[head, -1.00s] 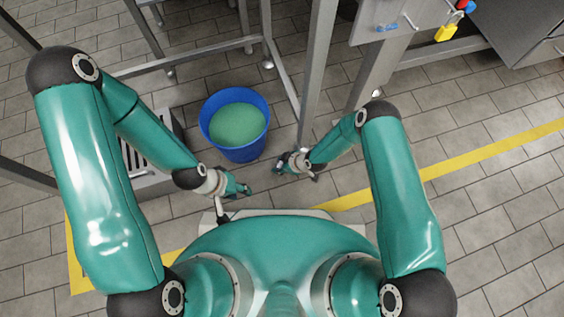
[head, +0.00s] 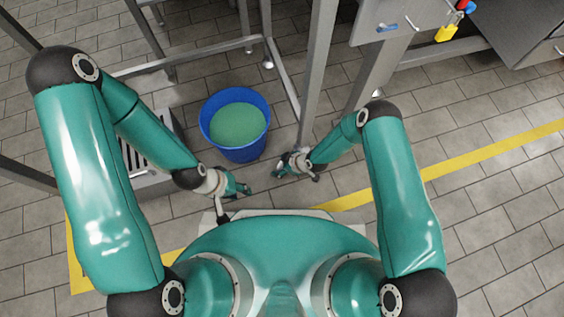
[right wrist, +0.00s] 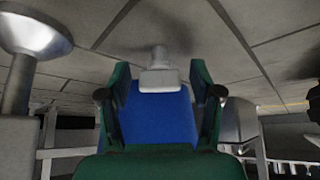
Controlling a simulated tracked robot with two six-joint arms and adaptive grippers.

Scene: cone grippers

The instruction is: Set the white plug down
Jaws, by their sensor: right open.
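The white plug (right wrist: 158,79) shows in the right wrist view between my right gripper's fingertips, which spread to either side with gaps. The view looks upside down, with floor tiles at the top. The plug's narrow end points to the floor over a dark shadow; I take it to stand on the floor. My right gripper (head: 278,172) is open, low beside the blue bucket in the head view; its green fingers fill the right wrist view (right wrist: 158,70). I cannot make out the plug in the head view. My left gripper (head: 244,188) is below the bucket; its jaws are too small to read.
The blue bucket (head: 240,153), with green contents, stands just beyond both grippers; its blue wall is behind the plug in the right wrist view (right wrist: 158,120). A metal post (head: 317,85) rises right of it. A drain box (head: 150,170) is left. Tiled floor is open at right.

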